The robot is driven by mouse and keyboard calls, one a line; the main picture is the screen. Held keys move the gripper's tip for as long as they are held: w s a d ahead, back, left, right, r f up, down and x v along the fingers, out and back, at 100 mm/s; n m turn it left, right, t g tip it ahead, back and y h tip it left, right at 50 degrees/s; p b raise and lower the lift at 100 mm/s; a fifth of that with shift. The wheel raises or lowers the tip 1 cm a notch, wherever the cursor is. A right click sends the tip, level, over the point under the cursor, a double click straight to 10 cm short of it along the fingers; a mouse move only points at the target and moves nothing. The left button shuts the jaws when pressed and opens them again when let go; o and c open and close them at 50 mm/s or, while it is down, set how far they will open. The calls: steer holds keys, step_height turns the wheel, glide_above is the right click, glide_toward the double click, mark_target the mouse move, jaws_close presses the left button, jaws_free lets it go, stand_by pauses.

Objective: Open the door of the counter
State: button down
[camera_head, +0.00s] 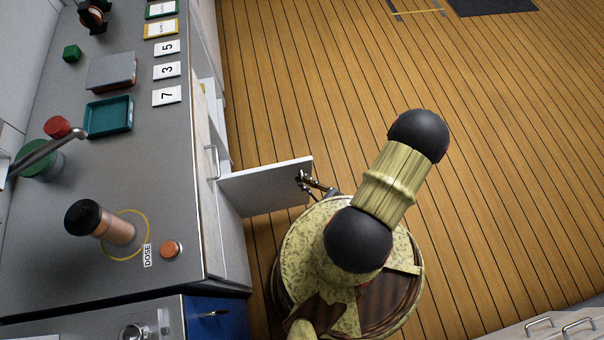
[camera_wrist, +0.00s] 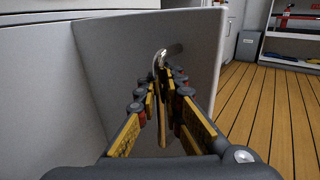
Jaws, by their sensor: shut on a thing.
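The counter (camera_head: 122,180) runs along the left side of the head view with a grey top. Its door (camera_head: 262,187) is a white panel that stands swung out from the counter front, over the wooden floor. In the wrist view the door (camera_wrist: 112,62) fills the middle, with a curved metal handle (camera_wrist: 172,51) on it. My gripper (camera_head: 308,184) is at the outer end of the door in the head view. In the wrist view its yellow and black fingers (camera_wrist: 163,80) are closed together on the handle. Part of the handle is hidden between the fingers.
A blue drawer front (camera_head: 216,314) with a handle is below the door in the head view. Another unit with metal handles (camera_head: 560,328) stands at the bottom right. A shelf (camera_wrist: 292,45) shows in the wrist view.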

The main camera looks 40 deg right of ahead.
steer(key=shift+d, duration=0.35)
steer(key=c, duration=2.2)
jaws_free()
steer(key=shift+o, duration=0.7)
steer(key=shift+o, duration=0.3)
steer(key=shift+a, duration=0.15)
steer(key=shift+s, duration=0.1)
steer(key=s+d, duration=0.2)
steer(key=s, duration=0.9)
steer(key=shift+s+d, duration=0.15)
steer(key=shift+s, duration=0.15)
